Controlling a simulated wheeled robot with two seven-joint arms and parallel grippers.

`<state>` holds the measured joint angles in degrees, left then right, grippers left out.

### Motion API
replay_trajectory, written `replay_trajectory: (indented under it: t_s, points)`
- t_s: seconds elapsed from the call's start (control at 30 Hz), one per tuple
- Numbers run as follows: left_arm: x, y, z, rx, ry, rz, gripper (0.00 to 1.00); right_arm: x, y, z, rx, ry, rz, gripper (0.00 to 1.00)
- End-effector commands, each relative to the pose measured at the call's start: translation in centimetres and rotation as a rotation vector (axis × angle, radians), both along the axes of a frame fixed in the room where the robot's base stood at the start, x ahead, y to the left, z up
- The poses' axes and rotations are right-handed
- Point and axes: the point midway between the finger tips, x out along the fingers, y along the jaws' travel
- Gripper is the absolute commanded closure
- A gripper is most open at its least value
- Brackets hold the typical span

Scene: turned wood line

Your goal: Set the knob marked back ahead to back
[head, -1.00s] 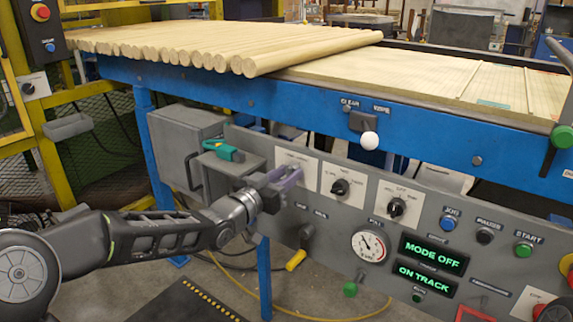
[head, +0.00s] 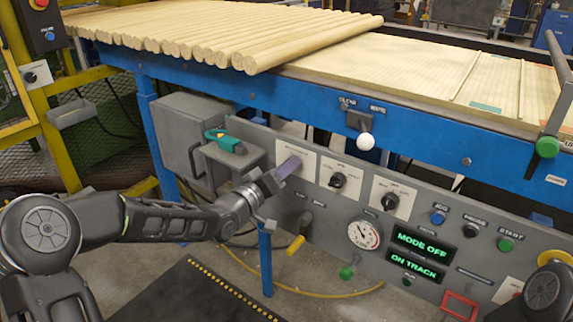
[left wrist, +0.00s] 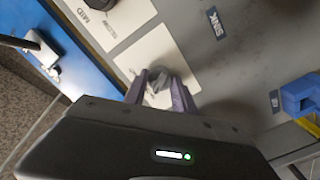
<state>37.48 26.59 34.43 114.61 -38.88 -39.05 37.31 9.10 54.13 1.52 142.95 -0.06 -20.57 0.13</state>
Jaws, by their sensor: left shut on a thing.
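The leftmost knob plate (head: 308,162) on the grey control panel is white; its print is too small to read in the head view. My left gripper (head: 289,167) reaches it from the left, and its purple fingers hide the knob there. In the left wrist view the grey knob (left wrist: 158,78) sits on its white plate (left wrist: 158,52), between the two fingers of my left gripper (left wrist: 160,86), which is shut on it. The knob's pointer direction cannot be made out. My right gripper is not in view.
Two more black knobs, a middle one (head: 338,181) and a right one (head: 391,200), sit to the right. Beyond are a gauge (head: 364,235), a "MODE OFF" display (head: 422,244) and push buttons. A teal-handled object (head: 226,142) lies on a grey box behind my left arm.

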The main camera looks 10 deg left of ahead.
Motion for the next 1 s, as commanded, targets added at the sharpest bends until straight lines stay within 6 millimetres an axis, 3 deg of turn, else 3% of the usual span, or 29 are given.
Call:
replay_trajectory:
  t_s: [0.33,0.37,0.6,1.0]
  points:
    - [-0.02,-0.01,-0.12,-0.007,0.004,0.0,1.0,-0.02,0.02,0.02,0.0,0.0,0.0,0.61]
    - [-0.02,-0.01,-0.12,-0.007,0.004,0.0,0.67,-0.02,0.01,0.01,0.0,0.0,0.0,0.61]
    - [-0.01,0.0,-0.06,-0.005,0.004,0.0,0.48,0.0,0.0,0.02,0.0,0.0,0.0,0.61]
    - [-0.63,0.36,0.08,-0.004,0.001,0.001,0.46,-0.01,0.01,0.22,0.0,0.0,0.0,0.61]
